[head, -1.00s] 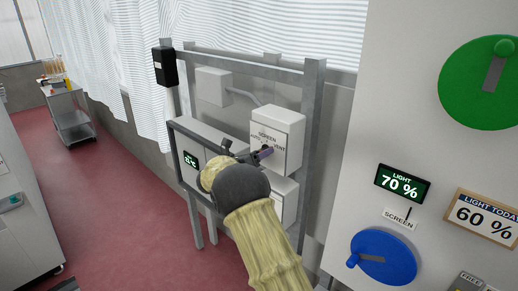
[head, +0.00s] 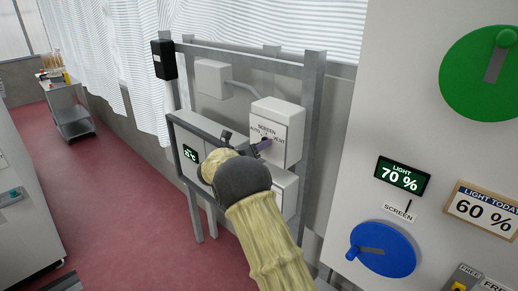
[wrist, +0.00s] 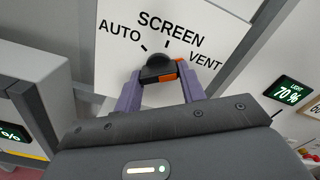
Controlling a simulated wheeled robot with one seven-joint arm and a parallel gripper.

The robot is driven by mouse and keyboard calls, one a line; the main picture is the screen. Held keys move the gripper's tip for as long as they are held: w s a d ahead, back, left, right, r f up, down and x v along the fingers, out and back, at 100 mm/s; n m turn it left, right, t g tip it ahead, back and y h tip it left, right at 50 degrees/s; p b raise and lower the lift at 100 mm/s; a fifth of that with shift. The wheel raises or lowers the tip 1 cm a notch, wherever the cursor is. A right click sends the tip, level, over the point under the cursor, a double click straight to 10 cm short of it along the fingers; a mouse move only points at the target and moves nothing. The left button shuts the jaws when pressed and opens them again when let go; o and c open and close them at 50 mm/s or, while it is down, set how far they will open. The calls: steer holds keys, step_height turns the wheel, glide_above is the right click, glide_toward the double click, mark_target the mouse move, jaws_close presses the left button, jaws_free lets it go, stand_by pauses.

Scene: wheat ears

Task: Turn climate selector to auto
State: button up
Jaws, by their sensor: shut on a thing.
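The climate selector is a black knob (wrist: 158,66) on a white panel (wrist: 215,25) marked AUTO at left, SCREEN in the middle and VENT at right. My gripper (wrist: 160,78) is shut on the knob, with a purple, orange-tipped finger on each side of it. The fingers hide part of the knob, and I cannot tell for certain which mark it points to. In the head view the selector box (head: 287,112) hangs on a grey metal frame, with my gripper (head: 264,147) at its lower front.
Grey frame posts (head: 312,120) stand close beside the box. A temperature display box (head: 184,138) is at left. At right a panel carries a green dial (head: 462,85), a blue dial (head: 385,262) and a 70 % light display (head: 403,178). Red floor (head: 130,215) is clear at left.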

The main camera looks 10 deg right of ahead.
steer(key=shift+f+b, duration=0.15)
steer(key=shift+b, duration=0.15)
steer(key=shift+a+r+n, duration=0.1)
steer(key=shift+r+n, duration=0.1)
steer(key=shift+n, duration=5.65)
steer(key=shift+r+n, duration=0.15)
steer(key=shift+n, duration=5.7)
steer(key=o, duration=1)
steer(key=shift+r, duration=0.1)
